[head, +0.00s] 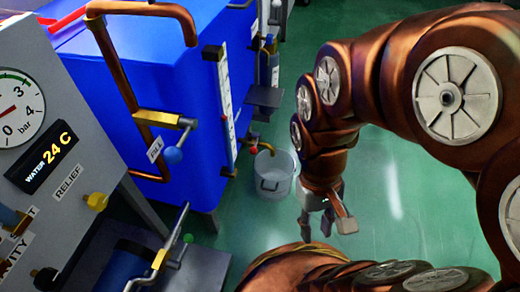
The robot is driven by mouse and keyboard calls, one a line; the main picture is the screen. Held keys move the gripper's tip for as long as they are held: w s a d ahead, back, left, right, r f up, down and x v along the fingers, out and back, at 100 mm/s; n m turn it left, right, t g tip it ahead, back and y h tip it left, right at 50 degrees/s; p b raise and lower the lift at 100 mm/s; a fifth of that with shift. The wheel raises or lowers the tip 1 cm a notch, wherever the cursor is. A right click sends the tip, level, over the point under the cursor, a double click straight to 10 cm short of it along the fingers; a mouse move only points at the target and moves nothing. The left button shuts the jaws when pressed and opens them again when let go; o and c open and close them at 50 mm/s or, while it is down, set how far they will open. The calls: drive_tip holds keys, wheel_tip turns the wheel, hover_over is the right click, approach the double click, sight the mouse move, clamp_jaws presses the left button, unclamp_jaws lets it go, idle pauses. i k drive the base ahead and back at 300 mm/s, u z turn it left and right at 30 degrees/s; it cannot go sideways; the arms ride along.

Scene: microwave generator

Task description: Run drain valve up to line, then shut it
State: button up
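A brass drain tap (263,143) sticks out low on the blue tank (150,75), with a small red knob at its base. A clear bucket (274,174) with a dark handle stands on the floor under its spout. I cannot tell whether water is running or where the level in the bucket lies. A white upright scale (226,100) is fixed to the tank's edge; its marks are too small to read. My gripper (327,226) hangs right of and nearer than the bucket, apart from it. Its fingers look spread and hold nothing.
A valve with a blue knob (173,155) sits on the tank's side. A grey panel (45,120) at left has a bar gauge, a "WATER 24 C" display and a "RELIEF" knob (96,202). Another lever valve (160,260) is lower. Green floor lies open behind.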

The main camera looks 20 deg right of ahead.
sight(252, 151)
drive_tip(key=z, duration=0.25)
drive_tip(key=k, duration=1.2)
drive_tip(key=u, duration=0.25)
